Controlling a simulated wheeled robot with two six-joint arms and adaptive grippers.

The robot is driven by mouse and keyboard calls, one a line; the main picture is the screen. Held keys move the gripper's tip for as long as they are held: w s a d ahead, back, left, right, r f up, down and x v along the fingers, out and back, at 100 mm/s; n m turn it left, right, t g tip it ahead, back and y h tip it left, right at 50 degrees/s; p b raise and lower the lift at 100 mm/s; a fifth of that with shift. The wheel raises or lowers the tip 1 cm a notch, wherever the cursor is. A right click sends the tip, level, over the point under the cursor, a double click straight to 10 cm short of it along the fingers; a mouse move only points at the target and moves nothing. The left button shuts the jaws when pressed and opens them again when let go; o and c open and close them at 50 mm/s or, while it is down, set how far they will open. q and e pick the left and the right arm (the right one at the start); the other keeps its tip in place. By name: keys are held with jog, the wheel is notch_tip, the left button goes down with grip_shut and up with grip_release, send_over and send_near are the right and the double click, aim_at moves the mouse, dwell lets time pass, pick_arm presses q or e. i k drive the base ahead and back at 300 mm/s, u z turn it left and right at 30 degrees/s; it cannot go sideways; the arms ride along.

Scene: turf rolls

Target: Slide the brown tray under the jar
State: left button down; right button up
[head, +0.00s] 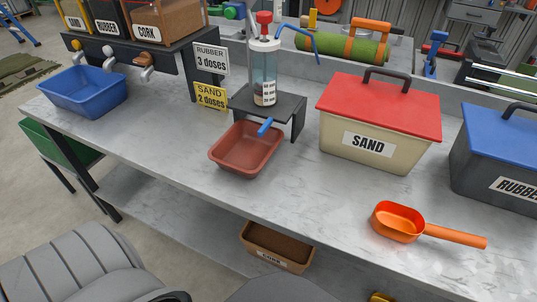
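The reddish-brown tray (240,160) sits upright on the grey bench top, and its inside looks empty. The clear jar (264,72), with a red top and a label low down, stands on a small black stand (288,103). The tray lies at the front left of this stand. Its far edge reaches the stand's front edge; I cannot tell how far it goes underneath. A short blue handle or spout (265,127) projects from the stand over the tray's far right part. Neither of my grippers is in view.
A blue bin (85,92) stands at left below the dispenser taps. The red-lidded SAND box (375,125), blue-lidded RUBBER box (500,150) and orange scoop (400,222) are at right. A CORK bin (277,262) sits below. The bench before the tray is clear.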

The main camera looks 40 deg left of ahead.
aim_at(239, 151)
jog(key=z, duration=0.05)
jog(key=k, duration=0.9)
jog(key=z, duration=0.25)
